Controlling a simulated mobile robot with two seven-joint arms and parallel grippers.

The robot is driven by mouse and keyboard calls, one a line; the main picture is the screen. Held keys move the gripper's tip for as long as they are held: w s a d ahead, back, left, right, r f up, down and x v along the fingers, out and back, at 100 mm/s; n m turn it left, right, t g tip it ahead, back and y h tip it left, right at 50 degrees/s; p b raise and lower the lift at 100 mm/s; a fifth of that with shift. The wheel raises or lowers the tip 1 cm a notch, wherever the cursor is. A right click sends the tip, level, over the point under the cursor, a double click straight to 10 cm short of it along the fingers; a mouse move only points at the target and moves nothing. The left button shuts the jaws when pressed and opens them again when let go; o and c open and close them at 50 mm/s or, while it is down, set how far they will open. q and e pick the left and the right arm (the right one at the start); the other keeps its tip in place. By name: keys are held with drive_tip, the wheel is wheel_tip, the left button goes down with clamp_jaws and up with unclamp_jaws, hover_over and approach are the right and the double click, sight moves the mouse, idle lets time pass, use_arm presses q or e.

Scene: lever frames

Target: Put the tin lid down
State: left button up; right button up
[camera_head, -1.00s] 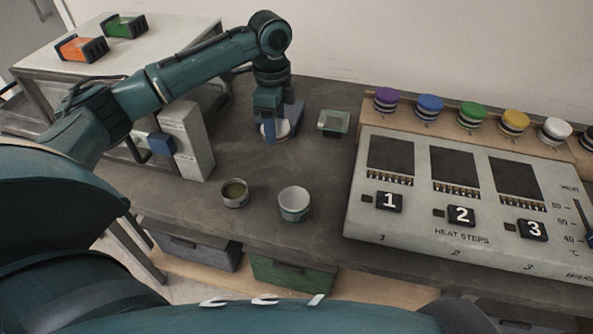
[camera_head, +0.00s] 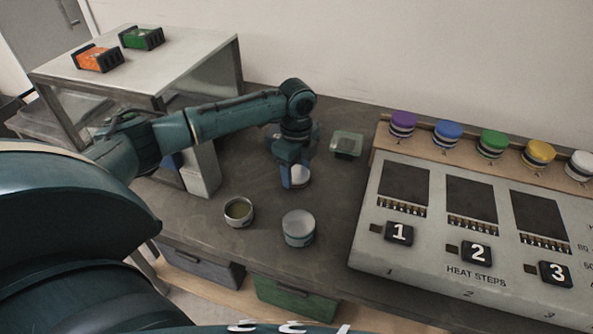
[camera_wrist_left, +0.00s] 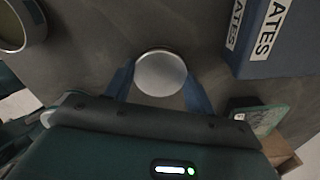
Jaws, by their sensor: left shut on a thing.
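The tin lid (camera_head: 300,175) is a pale, round disc between the blue fingers of my left gripper (camera_head: 293,178). The left wrist view shows the lid (camera_wrist_left: 160,73) face on, with a finger of the gripper (camera_wrist_left: 158,88) at each side. The gripper is shut on it, over the dark worktop; I cannot tell whether the lid touches the surface. An open tin with olive contents (camera_head: 239,211) stands to the lower left. A pale round container (camera_head: 298,229) stands nearer the front, below the lid in the picture. My right gripper is not in view.
A small greenish tray (camera_head: 347,144) lies to the right. The heat-step panel (camera_head: 440,245) fills the right side, with coloured knobs (camera_head: 448,131) behind it. A blue labelled box (camera_wrist_left: 275,40) is close by. Bare worktop lies right of the lid.

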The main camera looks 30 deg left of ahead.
sight(297, 173)
use_arm(q)
drive_tip(key=shift+f, duration=0.25)
drive_tip(key=shift+f, duration=0.1)
drive_tip(key=o, duration=1)
drive_tip(key=shift+c, duration=0.2)
wheel_tip(297, 173, up, 12)
drive_tip(key=shift+r+p, duration=0.2)
drive_tip(key=shift+p, duration=0.15)
